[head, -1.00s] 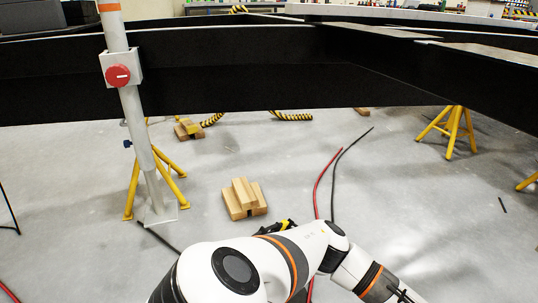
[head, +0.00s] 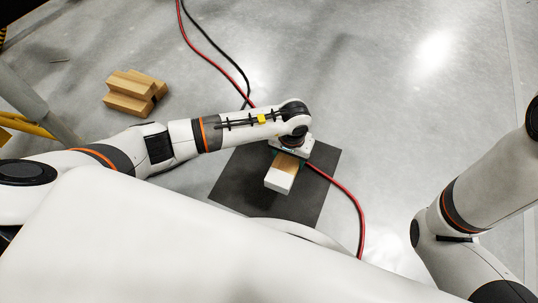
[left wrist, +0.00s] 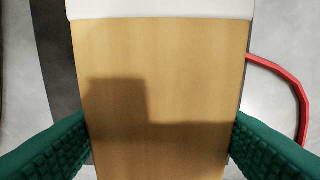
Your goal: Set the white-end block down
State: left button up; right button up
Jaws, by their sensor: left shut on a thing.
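The white-end block (head: 279,180) is a wooden block with one white end, and that white end points toward the bottom of the head view. My left gripper (head: 289,156) is shut on its wooden part, above the dark square mat (head: 318,190). In the left wrist view the block (left wrist: 160,80) fills the middle, with its white end at the top and a green finger pad on each side. I cannot tell whether its underside touches the mat. My right arm shows at the right of the head view, but its gripper is out of the picture.
A red cable (head: 345,190) runs past the mat's right side, and a black cable (head: 218,50) lies beyond. A stack of wooden blocks (head: 135,92) stands on the floor at the upper left, near a yellow stand leg (head: 25,126). The floor at upper right is clear.

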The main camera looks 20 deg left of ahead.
pick_arm(q)
notch_tip(320, 180, down, 6)
jog(key=b, duration=0.3)
jog(key=shift+d+r, duration=0.15)
jog(key=shift+r, duration=0.1)
notch_tip(320, 180, down, 4)
jog(key=b, duration=0.3)
jog(key=shift+r, duration=0.25)
jog(key=o, duration=0.7)
jog(key=shift+f, duration=0.25)
jog(key=o, duration=0.5)
jog(key=shift+r, duration=0.1)
